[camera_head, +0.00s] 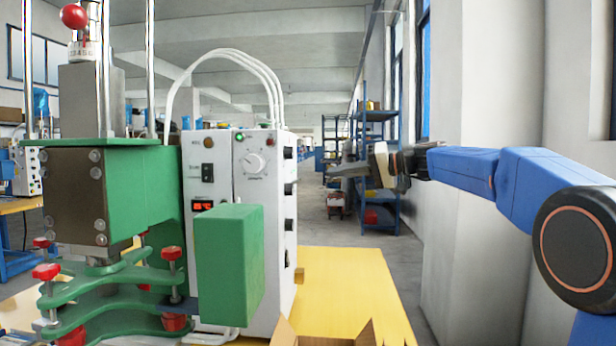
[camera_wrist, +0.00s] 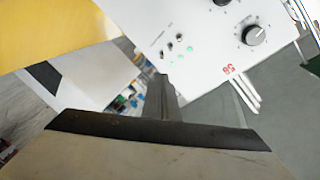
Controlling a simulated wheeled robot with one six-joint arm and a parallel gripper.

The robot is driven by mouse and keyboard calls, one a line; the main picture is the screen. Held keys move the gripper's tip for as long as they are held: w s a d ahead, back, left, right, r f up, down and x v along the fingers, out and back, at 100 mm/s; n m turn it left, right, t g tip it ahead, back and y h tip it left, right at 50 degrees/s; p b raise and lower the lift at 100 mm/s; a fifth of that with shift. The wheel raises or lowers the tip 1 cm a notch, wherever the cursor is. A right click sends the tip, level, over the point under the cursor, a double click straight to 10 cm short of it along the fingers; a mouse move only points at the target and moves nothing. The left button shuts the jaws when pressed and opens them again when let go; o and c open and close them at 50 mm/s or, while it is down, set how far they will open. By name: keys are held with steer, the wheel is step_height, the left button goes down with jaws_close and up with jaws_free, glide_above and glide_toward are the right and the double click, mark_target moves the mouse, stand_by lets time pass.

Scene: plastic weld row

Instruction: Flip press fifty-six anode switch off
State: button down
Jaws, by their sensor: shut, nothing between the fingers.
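My gripper (camera_head: 345,172) is shut and empty, to the right of the white control box (camera_head: 270,240) and apart from it in the head view. In the wrist view its closed fingers (camera_wrist: 163,92) point up at a white panel (camera_wrist: 205,40) seen upside down. Fingertips and switches do not visibly touch.
The green press (camera_head: 130,195) with red knobs stands left of the control box. A green block (camera_head: 229,262) stands before the box. A yellow table (camera_head: 355,290) bears an open cardboard box (camera_head: 325,338). A pale pillar (camera_head: 480,200) stands behind my arm.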

steer(key=shift+w+r, duration=0.1)
steer(key=shift+a, duration=0.1)
steer(key=x, duration=0.9)
steer(key=shift+w+a, duration=0.2)
steer(key=shift+a, duration=0.15)
steer(key=shift+s, duration=0.1)
